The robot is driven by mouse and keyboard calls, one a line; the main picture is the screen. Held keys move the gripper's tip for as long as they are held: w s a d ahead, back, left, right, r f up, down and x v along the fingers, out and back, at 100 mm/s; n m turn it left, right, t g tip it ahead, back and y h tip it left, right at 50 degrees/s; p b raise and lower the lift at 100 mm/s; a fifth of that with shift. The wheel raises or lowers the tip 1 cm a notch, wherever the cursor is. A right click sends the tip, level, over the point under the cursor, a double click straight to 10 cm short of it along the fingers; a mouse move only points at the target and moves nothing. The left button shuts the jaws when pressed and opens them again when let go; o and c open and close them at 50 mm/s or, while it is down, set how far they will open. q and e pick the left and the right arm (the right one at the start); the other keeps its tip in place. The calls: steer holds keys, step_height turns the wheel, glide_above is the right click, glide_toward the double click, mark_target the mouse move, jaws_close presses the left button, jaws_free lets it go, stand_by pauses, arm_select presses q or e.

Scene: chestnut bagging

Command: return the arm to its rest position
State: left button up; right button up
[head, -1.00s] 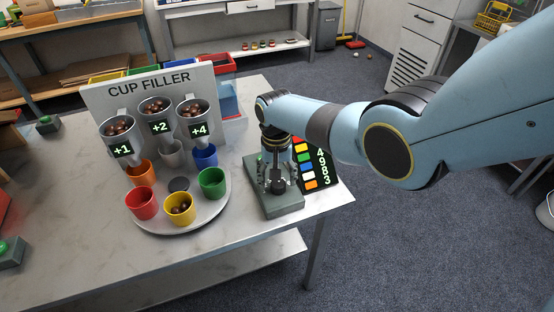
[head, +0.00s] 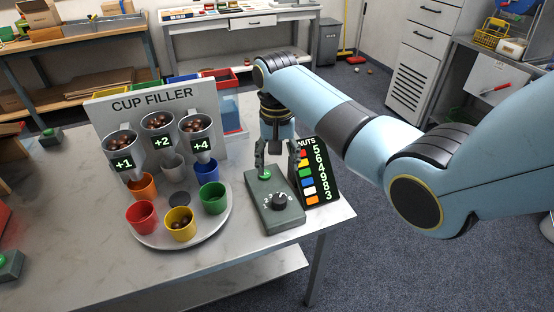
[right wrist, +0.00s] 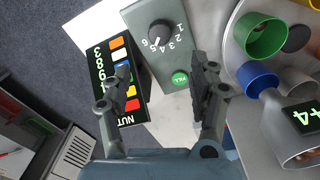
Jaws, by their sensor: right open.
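My right arm reaches in from the right in the head view. My right gripper (head: 278,165) is open and empty, above the grey control box (head: 268,218) with its black dial (head: 279,201) and green button (head: 264,174). In the right wrist view, the spread fingers of my right gripper (right wrist: 162,72) have the dial (right wrist: 161,33) and green button (right wrist: 180,78) beyond them, with nothing between the fingertips. My left gripper is not in view.
The black nuts board (head: 322,183) stands close right of the control box. Left of it is the round tray (head: 159,240) with coloured cups, one yellow (head: 180,228) holding nuts. The cup filler (head: 155,99) stands behind.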

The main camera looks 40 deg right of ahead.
steer(key=s+f+n+t+b, duration=0.1)
steer(key=s+f+n+b, duration=0.6)
steer(key=s+f, duration=4)
step_height(320, 180, down, 3)
steer(key=b, duration=1)
steer(key=shift+s+f+h, duration=0.15)
steer(key=shift+f+h, duration=0.05)
steer(key=shift+h, duration=0.1)
steer(key=shift+d, duration=0.1)
steer(key=shift+c, duration=0.4)
